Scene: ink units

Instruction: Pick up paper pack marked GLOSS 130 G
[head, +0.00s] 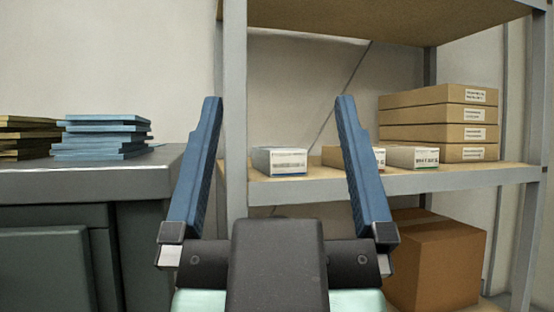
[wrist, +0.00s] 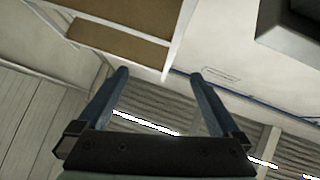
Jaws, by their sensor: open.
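Several packs with printed labels are on the shelf in the head view. A white pack with a blue edge (head: 286,161) lies at the left, a brown pack (head: 332,154) is partly hidden behind my right finger, and a white pack (head: 412,157) lies right of it. Several flat brown packs (head: 437,115) are stacked at the right. The print is too small to read, so I cannot tell which is GLOSS 130 G. My gripper (head: 278,101) is open and empty, its blue fingers wide apart in front of the shelf. It also shows in the wrist view (wrist: 159,73).
The shelf board (head: 470,175) has a grey front edge and a left upright (head: 235,110). An upper board (head: 350,15) hangs above. A cardboard box (head: 440,260) stands below. A grey cabinet (head: 100,180) at the left bears stacks of blue (head: 105,138) and dark yellowish sheets (head: 25,135).

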